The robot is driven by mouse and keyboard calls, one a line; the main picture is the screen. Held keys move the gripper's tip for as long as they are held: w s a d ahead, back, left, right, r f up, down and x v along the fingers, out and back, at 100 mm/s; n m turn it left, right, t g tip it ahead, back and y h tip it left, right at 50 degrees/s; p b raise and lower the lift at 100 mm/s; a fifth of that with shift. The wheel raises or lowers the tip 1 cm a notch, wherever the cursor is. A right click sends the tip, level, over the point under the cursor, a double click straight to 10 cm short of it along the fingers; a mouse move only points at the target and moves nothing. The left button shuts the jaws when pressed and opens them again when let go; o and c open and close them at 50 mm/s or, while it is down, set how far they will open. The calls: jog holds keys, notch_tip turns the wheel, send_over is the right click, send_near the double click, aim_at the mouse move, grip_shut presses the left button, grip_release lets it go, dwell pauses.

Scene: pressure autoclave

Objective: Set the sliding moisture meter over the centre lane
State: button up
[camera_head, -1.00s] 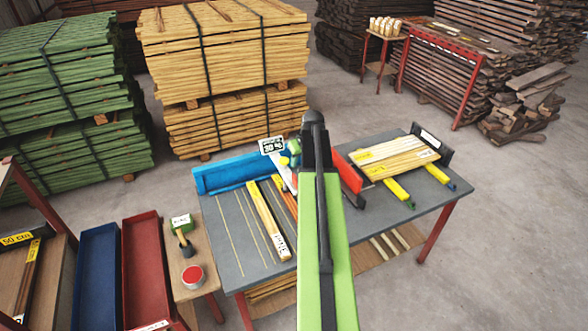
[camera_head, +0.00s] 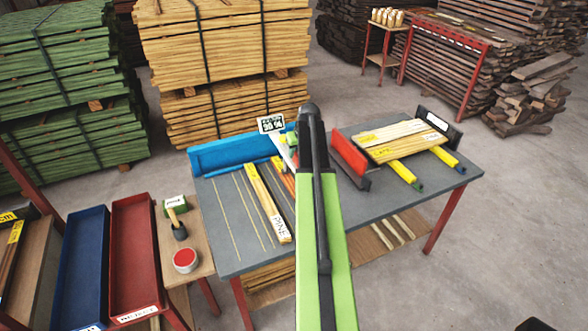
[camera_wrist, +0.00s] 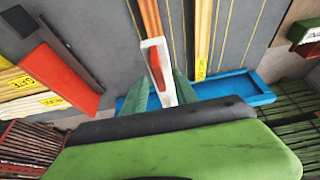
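The moisture meter (camera_head: 286,150), a white sliding bar with a green part, is at the back of the grey table beside my arm. In the wrist view the white bar with a red inset (camera_wrist: 157,72) lies between the teal fingers of my gripper (camera_wrist: 161,92). I cannot tell whether the fingers press on it. A board marked PINE (camera_head: 266,203) lies left of the orange strips (camera_head: 288,183). Thin lane lines (camera_head: 239,215) mark the table's left part.
A blue fence (camera_head: 228,155) runs along the back edge, with a percent display (camera_head: 271,124) above it. A red stop (camera_head: 348,152) and stacked pale boards (camera_head: 400,140) are on the right. Blue (camera_head: 82,265) and red (camera_head: 135,250) trays stand left.

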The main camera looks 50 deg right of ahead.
aim_at(296, 154)
jog(key=b+x, duration=0.2)
jog(key=x, duration=0.1)
jog(key=shift+f, duration=0.35)
jog(key=shift+r, duration=0.1)
jog(key=shift+c, duration=0.4)
grip_shut()
dwell(0.5)
